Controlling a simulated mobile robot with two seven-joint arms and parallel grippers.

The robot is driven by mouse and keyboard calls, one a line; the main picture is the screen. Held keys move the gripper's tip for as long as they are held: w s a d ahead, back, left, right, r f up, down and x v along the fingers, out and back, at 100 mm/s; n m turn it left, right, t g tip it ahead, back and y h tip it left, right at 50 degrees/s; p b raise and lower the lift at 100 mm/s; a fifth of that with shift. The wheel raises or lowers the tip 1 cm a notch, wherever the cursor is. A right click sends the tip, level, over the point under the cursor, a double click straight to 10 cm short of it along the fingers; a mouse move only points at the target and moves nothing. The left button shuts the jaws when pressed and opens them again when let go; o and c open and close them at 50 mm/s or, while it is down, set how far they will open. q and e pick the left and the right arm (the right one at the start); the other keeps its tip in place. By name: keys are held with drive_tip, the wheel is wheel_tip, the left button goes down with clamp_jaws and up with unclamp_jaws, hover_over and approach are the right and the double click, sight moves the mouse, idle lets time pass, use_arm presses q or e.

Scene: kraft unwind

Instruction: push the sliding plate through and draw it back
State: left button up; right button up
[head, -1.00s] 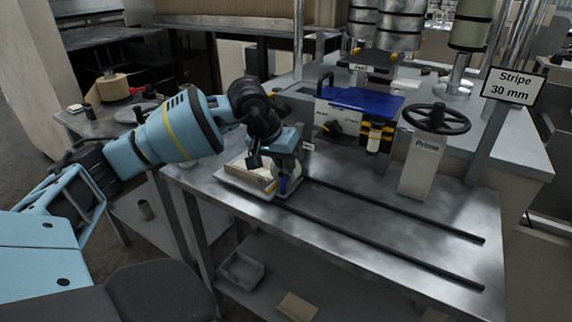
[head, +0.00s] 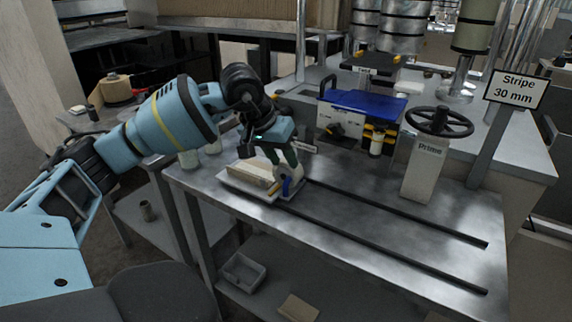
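The sliding plate (head: 236,186) is a pale, light-coloured plate at the left end of two dark rails on the metal table. A tan block (head: 252,173) lies on it. A small blue handle-like part (head: 289,187) stands at its right end. My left gripper (head: 283,167) comes in from the left and points down just above the blue part, close to the block. I cannot tell whether its fingers touch the blue part or how far apart they are. My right gripper is not in view.
The two rails (head: 400,208) run clear to the table's right end. Behind them stand a blue-topped unit (head: 362,102) and a grey post with a black handwheel (head: 440,121), marked "Prime". A sign (head: 515,90) reads "Stripe 30 mm". A tray (head: 243,271) sits on the lower shelf.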

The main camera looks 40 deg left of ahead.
sight(292, 173)
use_arm(q)
drive_tip(key=shift+v, duration=2.2)
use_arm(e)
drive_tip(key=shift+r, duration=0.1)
use_arm(q)
drive_tip(key=p+x, duration=0.1)
drive_tip(key=x, duration=0.3)
drive_tip(key=p+x, duration=0.2)
drive_tip(key=x, duration=0.2)
drive_tip(key=shift+d, duration=0.25)
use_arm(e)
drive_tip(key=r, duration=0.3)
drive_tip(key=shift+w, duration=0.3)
use_arm(q)
clamp_jaws()
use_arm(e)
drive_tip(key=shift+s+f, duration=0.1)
